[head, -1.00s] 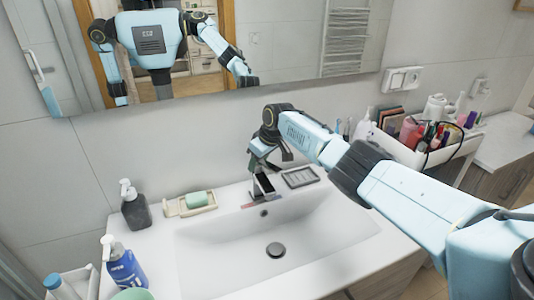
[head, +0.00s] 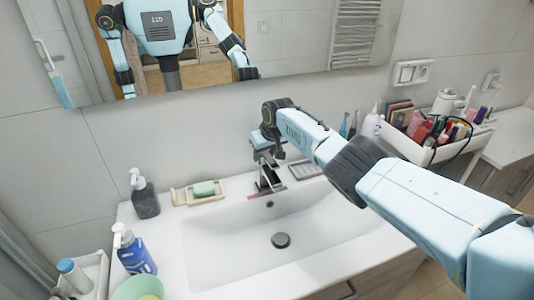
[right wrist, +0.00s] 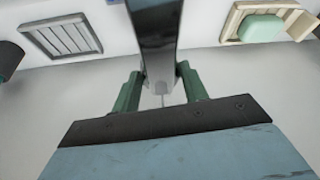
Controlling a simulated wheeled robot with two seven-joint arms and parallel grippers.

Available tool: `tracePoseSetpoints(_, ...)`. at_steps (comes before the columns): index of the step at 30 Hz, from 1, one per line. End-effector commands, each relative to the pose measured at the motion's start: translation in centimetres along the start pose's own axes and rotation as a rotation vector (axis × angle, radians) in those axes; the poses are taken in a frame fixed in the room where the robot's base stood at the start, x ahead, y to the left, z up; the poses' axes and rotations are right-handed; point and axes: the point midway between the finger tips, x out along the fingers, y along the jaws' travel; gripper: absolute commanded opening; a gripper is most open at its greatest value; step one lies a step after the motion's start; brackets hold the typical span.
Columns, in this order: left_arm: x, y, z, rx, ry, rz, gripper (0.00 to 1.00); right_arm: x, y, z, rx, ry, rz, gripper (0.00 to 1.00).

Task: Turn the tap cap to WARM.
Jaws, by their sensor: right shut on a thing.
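The dark, shiny tap (head: 267,182) stands at the back of the white basin, behind the drain. My right gripper (head: 267,157) reaches down onto its top from the right. In the right wrist view its two green fingers (right wrist: 159,88) are shut on the tap cap, one on each side, below the long dark tap body (right wrist: 158,35). The cap is mostly hidden by the gripper. A small red strip (head: 253,196) shows at the tap's base; I cannot read any WARM mark. My left gripper is not directly in view.
A soap dish with green soap (head: 204,189) and a dark pump bottle (head: 144,195) stand left of the tap. A grey slatted tray (head: 306,169) is close on its right. A blue bottle (head: 133,250) stands front left. The basin (head: 225,245) is empty.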

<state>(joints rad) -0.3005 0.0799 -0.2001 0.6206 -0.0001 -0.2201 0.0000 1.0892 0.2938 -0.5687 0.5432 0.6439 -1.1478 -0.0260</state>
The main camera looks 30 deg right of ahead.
Motion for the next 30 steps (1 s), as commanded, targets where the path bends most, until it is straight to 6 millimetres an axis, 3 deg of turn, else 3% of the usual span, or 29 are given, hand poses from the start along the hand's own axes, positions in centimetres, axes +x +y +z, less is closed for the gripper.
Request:
tracePoseSetpoints(4, 0.0, 0.0, 0.0, 0.000, 0.000, 0.000, 0.00, 0.0, 0.0, 0.0, -0.001, 0.001, -0.001, 0.03)
tracePoseSetpoints(5, 0.0, 0.0, 0.0, 0.000, 0.000, 0.000, 0.00, 0.0, 0.0, 0.0, -0.001, 0.001, -0.001, 0.48)
tracePoseSetpoints(9, 0.0, 0.0, 0.0, 0.000, 0.000, 0.000, 0.00, 0.0, 0.0, 0.0, -0.002, 0.001, -0.001, 0.66)
tracePoseSetpoints(20, -0.2, 0.0, 0.0, 0.000, 0.000, 0.000, 0.00, -0.2, 0.0, 0.0, -0.002, 0.001, -0.001, 0.66)
tracePoseSetpoints(30, -1.8, 0.0, -0.2, 0.000, 0.000, 0.000, 0.00, -3.5, 0.1, -0.1, -0.003, 0.004, 0.000, 0.66)
